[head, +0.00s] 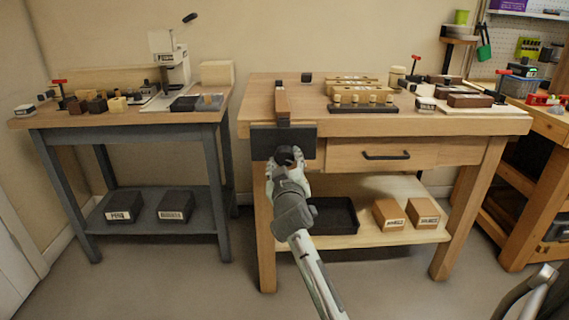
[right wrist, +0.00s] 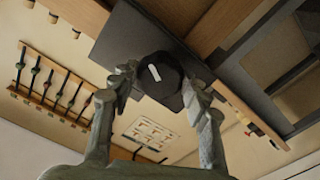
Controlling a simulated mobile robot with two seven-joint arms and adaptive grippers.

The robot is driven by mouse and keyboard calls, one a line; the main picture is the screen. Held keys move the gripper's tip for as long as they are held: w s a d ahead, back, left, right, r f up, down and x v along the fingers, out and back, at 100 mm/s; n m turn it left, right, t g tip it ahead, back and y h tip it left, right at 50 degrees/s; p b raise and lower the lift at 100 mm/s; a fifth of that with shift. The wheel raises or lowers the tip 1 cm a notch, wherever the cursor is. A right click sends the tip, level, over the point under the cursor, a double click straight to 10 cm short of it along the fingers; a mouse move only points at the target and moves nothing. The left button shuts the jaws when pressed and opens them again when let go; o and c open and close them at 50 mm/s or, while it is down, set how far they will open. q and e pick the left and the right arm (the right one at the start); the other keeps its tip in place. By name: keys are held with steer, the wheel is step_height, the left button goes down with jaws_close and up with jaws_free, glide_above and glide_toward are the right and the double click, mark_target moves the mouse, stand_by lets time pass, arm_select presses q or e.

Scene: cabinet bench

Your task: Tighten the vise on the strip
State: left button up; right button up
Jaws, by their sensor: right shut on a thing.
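The vise (head: 262,141) is a dark plate on the front left edge of the wooden bench; its dark jaw also shows in the right wrist view (right wrist: 115,40). A brown wooden strip (head: 282,100) stands at the plate, rising above the bench top; whether it is clamped cannot be told. My right gripper (head: 289,160) is in front of the plate, shut on a round black knob. In the right wrist view the knob (right wrist: 161,80) has a white mark and sits between my two fingers.
The bench top (head: 257,108) holds a dark block with several pegs (head: 362,107) and wooden pieces right of the vise. A drawer with a black handle (head: 386,155) is beside it. A shelf below holds a black tray (head: 335,216) and boxes. Another table stands at left.

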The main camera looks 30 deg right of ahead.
stand_by(0.3)
steer(key=shift+f+m+b, duration=0.15)
steer(key=shift+m+b, duration=0.25)
steer(key=shift+m, duration=1.4)
steer(key=shift+b, duration=0.35)
